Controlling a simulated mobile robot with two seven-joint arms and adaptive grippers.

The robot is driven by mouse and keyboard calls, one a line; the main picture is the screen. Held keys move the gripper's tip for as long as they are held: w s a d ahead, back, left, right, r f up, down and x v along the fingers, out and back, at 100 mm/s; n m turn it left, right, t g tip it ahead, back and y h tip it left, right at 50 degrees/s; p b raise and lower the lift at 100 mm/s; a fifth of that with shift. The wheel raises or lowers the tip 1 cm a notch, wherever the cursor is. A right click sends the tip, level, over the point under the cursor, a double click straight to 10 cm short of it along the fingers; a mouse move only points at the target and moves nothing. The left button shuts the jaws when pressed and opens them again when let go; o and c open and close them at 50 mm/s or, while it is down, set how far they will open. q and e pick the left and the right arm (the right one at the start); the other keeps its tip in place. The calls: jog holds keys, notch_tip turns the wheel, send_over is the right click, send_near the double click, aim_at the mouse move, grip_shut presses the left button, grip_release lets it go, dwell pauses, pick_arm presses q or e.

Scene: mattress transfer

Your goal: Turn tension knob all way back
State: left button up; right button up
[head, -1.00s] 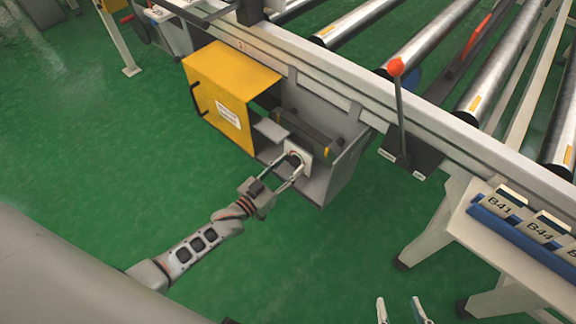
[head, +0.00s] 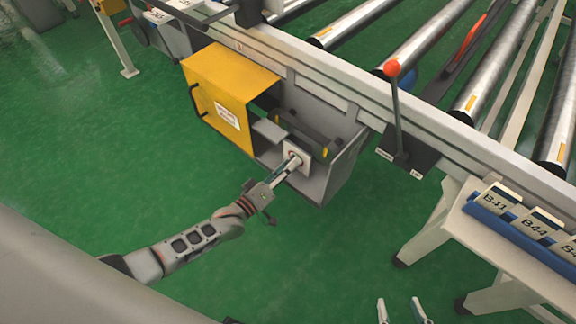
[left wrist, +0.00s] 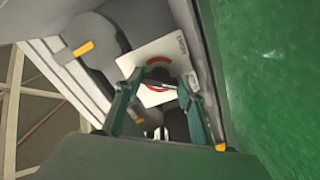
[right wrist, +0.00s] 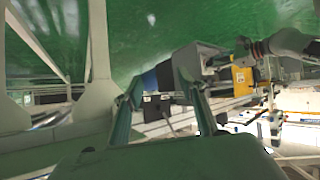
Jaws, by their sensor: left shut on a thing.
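The tension knob (left wrist: 161,84) is dark and sits at the middle of a white plate (left wrist: 136,62) with a red arc marking, in the left wrist view. In the head view the white plate (head: 303,151) is inside the open grey box beside the yellow door. My left gripper (head: 293,163) reaches into that box and is shut on the knob, its fingers on either side of it. The fingers hide most of the knob in the head view. My right gripper (head: 400,304) is open and empty at the bottom edge, away from the box; its fingers show in the right wrist view (right wrist: 163,88).
The yellow door (head: 222,103) stands open left of the box. A lever with an orange ball (head: 392,67) rises from the conveyor frame, right of the box. A blue rack with labelled cards (head: 500,226) is at right. Green floor is free in front.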

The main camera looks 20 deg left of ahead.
pick_arm(q)
jog(key=shift+n, duration=0.9)
pick_arm(e)
jog(key=shift+w+a+r, duration=0.1)
jog(key=shift+w+r, duration=0.15)
jog(key=shift+w, duration=0.1)
pick_arm(q)
jog(key=shift+o, duration=0.2)
pick_arm(e)
jog(key=shift+s+f, duration=0.1)
jog(key=shift+s, duration=0.1)
pick_arm(q)
jog(key=o, duration=1.1)
jog(key=shift+s, duration=0.15)
jog(key=v, duration=1.2)
